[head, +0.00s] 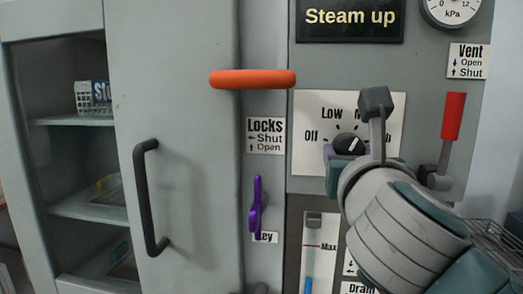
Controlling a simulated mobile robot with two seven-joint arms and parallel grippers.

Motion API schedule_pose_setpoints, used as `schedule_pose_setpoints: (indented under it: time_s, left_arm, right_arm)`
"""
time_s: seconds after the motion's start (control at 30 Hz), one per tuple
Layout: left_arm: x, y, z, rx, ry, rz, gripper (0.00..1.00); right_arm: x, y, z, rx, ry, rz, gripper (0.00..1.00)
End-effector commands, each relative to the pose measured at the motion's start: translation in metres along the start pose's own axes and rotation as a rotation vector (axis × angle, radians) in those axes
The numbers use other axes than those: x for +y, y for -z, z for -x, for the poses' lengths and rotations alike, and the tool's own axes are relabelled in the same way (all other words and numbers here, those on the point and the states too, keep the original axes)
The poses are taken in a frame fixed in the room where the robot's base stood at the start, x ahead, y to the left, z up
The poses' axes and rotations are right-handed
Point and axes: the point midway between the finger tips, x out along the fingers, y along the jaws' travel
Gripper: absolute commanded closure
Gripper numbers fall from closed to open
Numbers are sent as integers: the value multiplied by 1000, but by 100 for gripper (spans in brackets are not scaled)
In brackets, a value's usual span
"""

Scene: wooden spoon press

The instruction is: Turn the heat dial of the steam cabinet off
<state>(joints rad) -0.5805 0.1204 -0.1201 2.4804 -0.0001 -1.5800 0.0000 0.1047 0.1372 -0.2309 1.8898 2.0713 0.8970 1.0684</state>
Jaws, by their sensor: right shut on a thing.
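The heat dial (348,145) is a round black knob with a white mark on a pale plate (309,162) of the steam cabinet (275,60). "Off" is printed left of the dial and "Low" above left; the labels to the right are partly hidden by my arm. The white mark seems to slant up and right, but its setting is hard to read. My right gripper (357,140) comes in from the lower right and is shut on the dial, with one dark fingertip showing above right of it. My left gripper is not in view.
A red vent lever (453,117) stands close right of my right arm. An orange handle (252,79) and a purple key (256,205) are to the left. A cabinet door with a black handle (147,197) and a glass-fronted shelf unit stand farther left. A gauge (451,10) is above.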

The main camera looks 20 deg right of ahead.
Motion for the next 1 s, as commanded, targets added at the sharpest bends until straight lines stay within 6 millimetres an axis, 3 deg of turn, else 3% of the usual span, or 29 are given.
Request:
schedule_pose_setpoints:
  time_s: [0.03, 0.43, 0.77, 1.0]
  left_arm:
    - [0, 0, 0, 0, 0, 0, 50]
    - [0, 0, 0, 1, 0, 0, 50]
    - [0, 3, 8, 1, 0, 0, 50]
    - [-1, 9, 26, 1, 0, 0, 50]
  right_arm:
    - [0, 0, 0, 0, 0, 0, 53]
    - [0, 0, 0, 0, 0, 0, 96]
    - [0, -2, 0, 1, 0, 54, 97]
    - [0, -4, 0, 2, 0, 211, 97]
